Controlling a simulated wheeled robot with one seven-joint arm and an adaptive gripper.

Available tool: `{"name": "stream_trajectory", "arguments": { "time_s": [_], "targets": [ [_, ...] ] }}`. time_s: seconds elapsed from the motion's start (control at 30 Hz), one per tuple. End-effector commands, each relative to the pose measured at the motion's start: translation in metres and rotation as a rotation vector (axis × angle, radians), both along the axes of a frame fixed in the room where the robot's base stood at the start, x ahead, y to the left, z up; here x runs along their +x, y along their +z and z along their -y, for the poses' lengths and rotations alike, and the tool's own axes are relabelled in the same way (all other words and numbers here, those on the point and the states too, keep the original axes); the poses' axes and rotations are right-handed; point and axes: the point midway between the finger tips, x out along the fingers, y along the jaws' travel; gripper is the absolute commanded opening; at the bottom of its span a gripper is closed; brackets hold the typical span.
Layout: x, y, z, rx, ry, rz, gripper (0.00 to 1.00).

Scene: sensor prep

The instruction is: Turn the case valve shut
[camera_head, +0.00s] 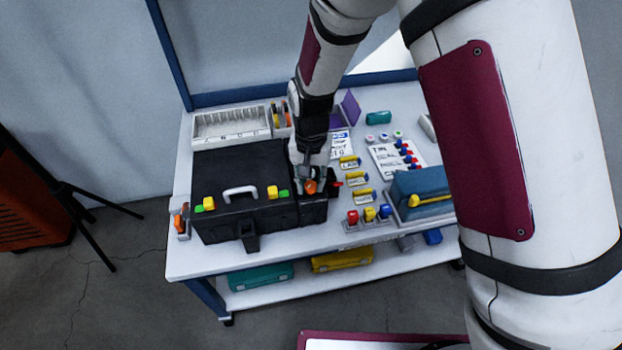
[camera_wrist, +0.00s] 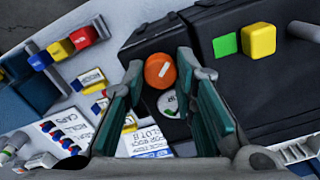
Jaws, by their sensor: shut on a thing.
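The black case (camera_head: 235,172) stands on the left of the table with its lid closed. The case valve is an orange round knob (camera_head: 311,187) on the case's right-hand section. In the wrist view the knob (camera_wrist: 160,71) shows a white line across its face, tilted up to the right. My gripper (camera_head: 310,184) reaches down over that section and is shut on the knob, with one finger on each side. In the wrist view my gripper (camera_wrist: 160,75) has teal finger pads. A round white dial (camera_wrist: 169,104) with a green mark lies beside the knob, partly hidden by the fingers.
A white handle (camera_head: 240,192) and yellow latches with green squares (camera_head: 272,192) are on the case. Red, yellow and blue blocks (camera_head: 369,214), labelled cards, and a blue box (camera_head: 421,194) crowd the right. A compartment tray (camera_head: 231,124) stands behind the case.

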Motion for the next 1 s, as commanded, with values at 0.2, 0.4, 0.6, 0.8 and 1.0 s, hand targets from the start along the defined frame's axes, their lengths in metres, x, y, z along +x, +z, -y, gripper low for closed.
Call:
{"name": "stream_trajectory", "arguments": {
  "time_s": [0.2,0.4,0.6,0.8,1.0],
  "targets": [
    [-0.0001,0.0002,-0.0011,0.001,-0.022,0.0,0.0],
    [-0.0001,0.0001,-0.0011,0.002,-0.024,0.0,0.0],
    [0.0,0.0001,-0.0012,0.002,-0.023,0.0,0.41],
    [0.0001,0.0001,-0.0006,0.001,-0.022,0.0,0.46],
    [0.0005,0.0039,-0.0006,0.001,-0.022,0.002,0.46]
  ]
}}
